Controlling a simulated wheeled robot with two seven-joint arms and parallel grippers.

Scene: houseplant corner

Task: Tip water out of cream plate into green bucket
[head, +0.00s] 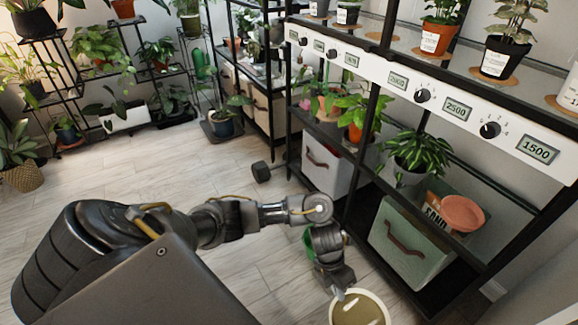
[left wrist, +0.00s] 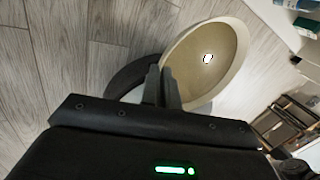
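The cream plate (head: 334,316) is at the bottom edge of the head view, partly cut off. Brownish water with bright glints lies in it. It also shows in the left wrist view (left wrist: 242,50). My left gripper (head: 342,290) is at the plate's rim, and in the left wrist view its two fingers (left wrist: 162,88) are close together on that rim. The plate looks held above the floor. The green bucket (head: 309,244) is mostly hidden behind my left wrist; only a green sliver shows. My right gripper is in neither view.
A black shelf rack with plants stands on the right, with a mint fabric bin (head: 400,250) and a white bin (head: 326,170) low down. A dark dumbbell-like object (head: 262,172) lies on the floor. The wooden floor (head: 150,175) at left is clear.

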